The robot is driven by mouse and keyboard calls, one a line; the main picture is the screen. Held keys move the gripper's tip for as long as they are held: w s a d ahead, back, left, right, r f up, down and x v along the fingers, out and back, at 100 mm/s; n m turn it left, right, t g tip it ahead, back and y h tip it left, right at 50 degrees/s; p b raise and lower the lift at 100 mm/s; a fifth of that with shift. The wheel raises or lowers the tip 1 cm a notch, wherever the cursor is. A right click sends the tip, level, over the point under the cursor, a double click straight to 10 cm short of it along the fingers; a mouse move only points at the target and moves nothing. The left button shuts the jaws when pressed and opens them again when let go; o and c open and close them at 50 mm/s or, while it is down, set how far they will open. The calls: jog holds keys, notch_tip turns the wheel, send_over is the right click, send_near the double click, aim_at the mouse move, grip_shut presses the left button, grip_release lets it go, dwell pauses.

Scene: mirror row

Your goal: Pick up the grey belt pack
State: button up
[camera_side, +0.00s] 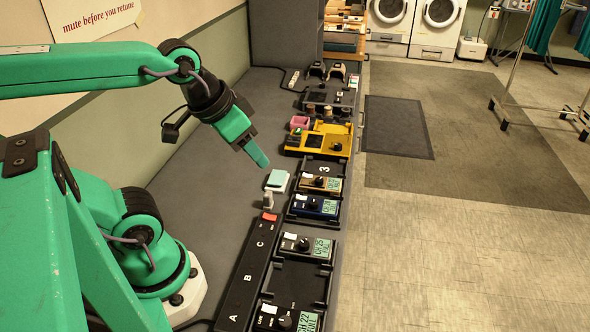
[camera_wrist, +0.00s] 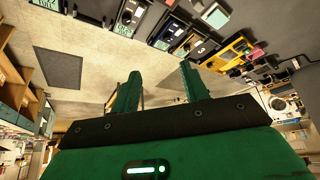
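Several packs with knobs and green displays lie in a row. One dark grey or black pack (camera_side: 308,247) is mid-row, and another dark one (camera_side: 288,318) is at the near end; I cannot tell which is the grey belt pack. A blue pack (camera_side: 315,206) and a tan pack (camera_side: 320,183) lie farther along. In the wrist view, the blue pack (camera_wrist: 131,16) and tan pack (camera_wrist: 170,34) show at the top. My gripper (camera_side: 258,155) is above the bench, left of the row. Its fingers (camera_wrist: 160,74) are apart with nothing between them.
A black strip lettered A, B, C (camera_side: 250,270) runs left of the near packs. A pale teal and white block (camera_side: 277,180) and a small grey upright piece (camera_side: 267,199) stand beyond it. A slot marked 3 (camera_side: 322,168) and a yellow unit (camera_side: 318,140) lie farther back.

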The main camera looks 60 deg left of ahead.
jog(key=o, duration=0.6)
jog(key=m+g, duration=0.5)
jog(key=m, duration=0.3)
send_near(306, 249)
jog(key=shift+w+a+f, duration=0.2)
jog(key=shift+w+a, duration=0.25)
jog(key=shift+w+a+f, duration=0.25)
jog(key=shift+w+a, duration=0.15)
jog(key=shift+w+d+f+m+g, duration=0.1)
jog(key=shift+d+f+m+g, duration=0.2)
jog(key=shift+f+m, duration=0.3)
jog(key=shift+f, duration=1.35)
jog(key=shift+f, duration=0.1)
